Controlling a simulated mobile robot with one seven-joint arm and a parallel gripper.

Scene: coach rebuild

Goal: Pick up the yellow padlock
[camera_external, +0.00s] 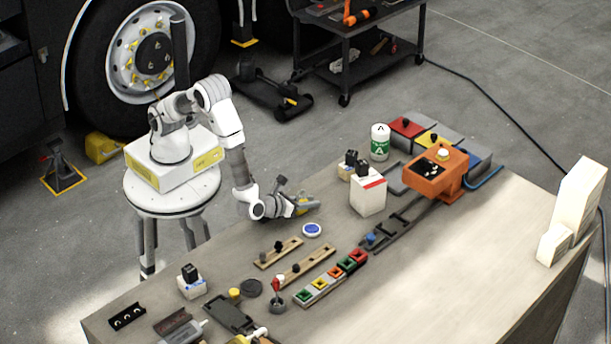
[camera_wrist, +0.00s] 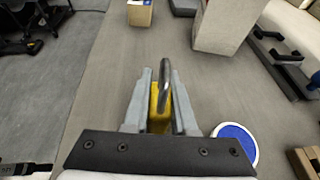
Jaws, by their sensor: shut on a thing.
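The yellow padlock (camera_wrist: 156,108) with its grey metal shackle (camera_wrist: 165,75) is between the two fingers of my gripper (camera_wrist: 160,100) in the wrist view. The fingers are shut on its yellow body, one on each side, and the shackle points forward. In the external view, my gripper (camera_external: 303,203) is low at the table's far left edge, with a bit of yellow showing at its fingertips. The padlock is mostly hidden there by the fingers. I cannot tell whether it still touches the table.
A blue-and-white round disc (camera_external: 312,230) lies close to my gripper. A white box with a red stripe (camera_external: 368,194) stands to the right, near an orange machine (camera_external: 434,172). Wooden strips (camera_external: 306,265) lie in front. Bare wooden table (camera_external: 440,270) is clear at the right.

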